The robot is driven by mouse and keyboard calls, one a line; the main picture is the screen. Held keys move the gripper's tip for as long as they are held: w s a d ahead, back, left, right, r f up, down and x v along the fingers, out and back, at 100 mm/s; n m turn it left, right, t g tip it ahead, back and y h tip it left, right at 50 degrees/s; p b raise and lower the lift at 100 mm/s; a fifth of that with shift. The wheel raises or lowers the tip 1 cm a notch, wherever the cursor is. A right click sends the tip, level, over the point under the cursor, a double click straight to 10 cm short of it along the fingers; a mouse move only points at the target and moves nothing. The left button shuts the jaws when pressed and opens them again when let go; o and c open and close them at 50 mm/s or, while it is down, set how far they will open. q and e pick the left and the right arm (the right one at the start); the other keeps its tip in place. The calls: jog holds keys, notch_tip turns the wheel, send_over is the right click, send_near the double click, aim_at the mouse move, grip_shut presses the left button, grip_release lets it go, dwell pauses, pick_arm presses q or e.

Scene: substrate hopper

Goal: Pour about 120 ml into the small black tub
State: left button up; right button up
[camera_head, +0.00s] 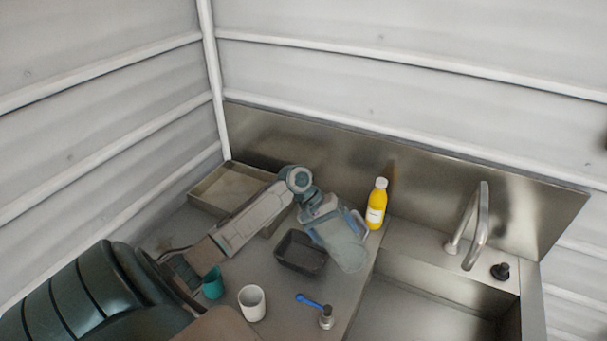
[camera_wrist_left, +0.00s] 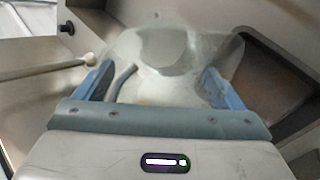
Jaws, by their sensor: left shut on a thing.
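The small black tub (camera_head: 290,262) stands on the steel counter, and its inside looks dark; a dark box-like shape that seems to be it shows at the right in the left wrist view (camera_wrist_left: 285,85). My left gripper (camera_head: 338,219) is just right of and above the tub. It is shut on a translucent jug (camera_head: 346,252), which also shows between the blue fingers in the left wrist view (camera_wrist_left: 160,60). The jug appears tilted; I cannot tell how much it holds. No stream shows. My right gripper is not in view.
A yellow bottle (camera_head: 376,204) stands behind the jug. A teal cup (camera_head: 212,284), a white cup (camera_head: 252,304) and a blue-handled tool (camera_head: 309,301) are in front. A shallow tray (camera_head: 214,207) is at back left. The sink (camera_head: 425,312) with its faucet (camera_head: 481,228) is right.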

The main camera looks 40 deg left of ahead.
aim_at(352, 246)
pick_arm(q)
jog(key=shift+w+d+f+g+y, duration=0.3)
jog(key=shift+d+f+y, duration=0.35)
jog(key=shift+y, duration=0.1)
jog(key=shift+w+d+f+g+y, duration=0.3)
jog(key=shift+d+f+y, duration=0.25)
jog(key=shift+d+y, duration=0.15)
jog(key=shift+w+d+f+g+y, duration=0.25)
jog(key=shift+d+y, duration=0.2)
jog(key=shift+y, duration=0.3)
jog(key=shift+w+d+f+g+y, duration=0.15)
jog(key=shift+d+g+y, duration=0.25)
jog(key=shift+y, duration=0.3)
jog(key=shift+d+f+g+y, duration=0.2)
jog(key=shift+d+g+y, duration=0.05)
jog(key=shift+y, duration=0.15)
